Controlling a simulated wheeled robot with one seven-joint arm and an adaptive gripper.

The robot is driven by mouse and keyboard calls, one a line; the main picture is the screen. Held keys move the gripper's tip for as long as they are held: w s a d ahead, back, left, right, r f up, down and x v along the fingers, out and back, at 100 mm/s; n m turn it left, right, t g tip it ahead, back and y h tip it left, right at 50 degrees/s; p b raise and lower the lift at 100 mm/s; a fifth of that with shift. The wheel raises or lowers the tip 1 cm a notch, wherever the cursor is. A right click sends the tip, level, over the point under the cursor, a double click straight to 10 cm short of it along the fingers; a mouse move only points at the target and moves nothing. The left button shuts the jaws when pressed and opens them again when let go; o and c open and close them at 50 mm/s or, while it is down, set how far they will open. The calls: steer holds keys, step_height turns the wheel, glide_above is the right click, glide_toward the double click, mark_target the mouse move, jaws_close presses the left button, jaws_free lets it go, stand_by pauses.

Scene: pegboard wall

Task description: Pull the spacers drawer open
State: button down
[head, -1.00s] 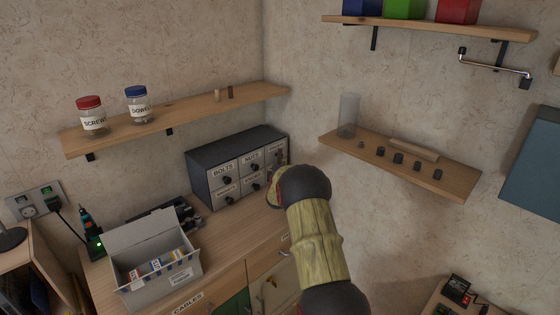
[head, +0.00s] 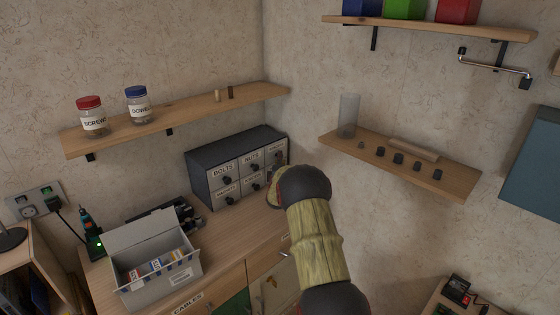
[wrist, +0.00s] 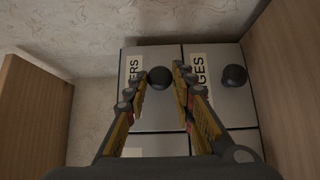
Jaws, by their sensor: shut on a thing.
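The drawer cabinet (head: 198,178) is dark with grey drawer fronts and black knobs, against the wall on the wooden counter. In the wrist view, turned sideways, the drawer labelled "...ERS" (wrist: 141,112), which fits spacers, lies beside the one labelled "...GES" (wrist: 218,108). My gripper (wrist: 161,74) has a finger on each side of the spacers knob (wrist: 160,78) and is shut on it. The drawer front looks about level with its neighbour; I cannot tell a small opening. In the head view my arm hides most of the right column and my gripper.
A shelf with two jars (head: 64,142) hangs above the cabinet. A wall shelf (head: 440,182) with small dark pieces is to its right. An open grey box (head: 150,285) stands on the counter (head: 226,226) at the left. The counter in front of the cabinet is partly clear.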

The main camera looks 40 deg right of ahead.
steer(key=shift+f, duration=0.1)
steer(key=s, duration=1.1)
steer(key=shift+d+b, duration=0.4)
steer(key=c, duration=1.6)
jaws_free()
steer(key=shift+o, duration=0.6)
steer(key=v, duration=1.2)
steer(key=shift+d, duration=0.1)
